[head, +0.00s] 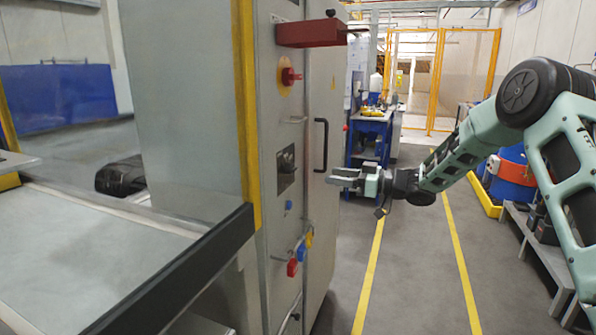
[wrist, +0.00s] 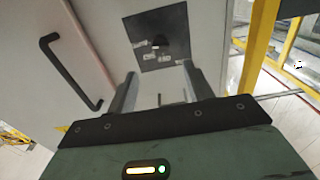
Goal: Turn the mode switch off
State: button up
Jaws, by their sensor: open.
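The mode switch appears to be the dark knob (head: 286,160) on a grey plate (head: 287,180) on the cabinet front. In the wrist view the dark knob (wrist: 158,41) shows on its dark plate (wrist: 165,57), ahead of my fingers. I cannot read its markings or tell its setting. My gripper (head: 343,179) is out to the right of the switch, apart from it, pointing toward the cabinet. In the wrist view my gripper (wrist: 160,78) is open, with nothing between its fingers.
A black door handle (head: 321,145) is on the cabinet (head: 269,130) beside the switch. Above are a red rotary switch (head: 290,76) and a protruding red box (head: 308,33). Below are a blue button (head: 289,205) and coloured tags (head: 292,268). The aisle floor (head: 415,265) is clear.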

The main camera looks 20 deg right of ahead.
aim_at(296, 170)
jog(key=p+x, duration=0.1)
jog(key=x, duration=1)
jog(key=shift+w+a, duration=0.2)
jog(key=shift+a, duration=0.1)
jog(key=c, duration=0.9)
